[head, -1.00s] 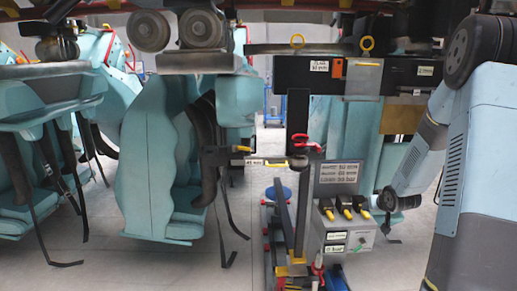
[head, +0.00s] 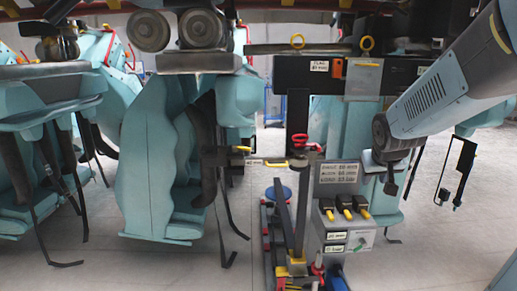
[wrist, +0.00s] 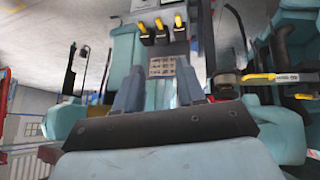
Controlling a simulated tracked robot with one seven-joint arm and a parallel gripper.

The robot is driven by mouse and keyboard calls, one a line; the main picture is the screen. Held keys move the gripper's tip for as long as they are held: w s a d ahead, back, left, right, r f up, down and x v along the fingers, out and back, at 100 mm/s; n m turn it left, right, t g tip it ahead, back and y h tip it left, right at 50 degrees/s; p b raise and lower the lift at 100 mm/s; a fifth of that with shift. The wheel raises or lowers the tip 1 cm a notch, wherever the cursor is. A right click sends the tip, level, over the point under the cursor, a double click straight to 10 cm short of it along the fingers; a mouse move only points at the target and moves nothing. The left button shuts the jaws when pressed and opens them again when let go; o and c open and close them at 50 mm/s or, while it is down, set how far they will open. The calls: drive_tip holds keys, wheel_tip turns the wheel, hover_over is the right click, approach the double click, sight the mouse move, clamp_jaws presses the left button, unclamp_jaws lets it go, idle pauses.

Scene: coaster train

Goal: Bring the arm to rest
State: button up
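My arm (head: 440,92) reaches in from the upper right of the head view. Its blue and grey link slopes down and left to a dark round joint near the control box. I cannot clearly make out the gripper's fingers in the head view. In the wrist view my gripper (wrist: 160,88) shows two blue-grey fingers standing apart above a dark plate. Nothing is held between them; a label panel (wrist: 162,66) shows behind the gap.
A grey control box (head: 345,210) with yellow-tipped levers stands right of centre, beside a dark post with a yellow-handled lever (head: 275,164). Teal ride seats (head: 150,170) fill the left. A dark beam (head: 400,76) crosses behind my arm. Grey floor lies open at lower left.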

drive_tip(key=s+a+r+y, duration=0.1)
drive_tip(key=s+a, duration=0.3)
drive_tip(key=s, duration=0.5)
drive_tip(key=s+a+r+g+y, duration=0.1)
drive_tip(key=s+a+r, duration=0.2)
drive_tip(key=s, duration=0.7)
drive_tip(key=shift+s+a+r, duration=0.15)
drive_tip(key=shift+a+r, duration=0.2)
drive_tip(key=shift+r, duration=0.3)
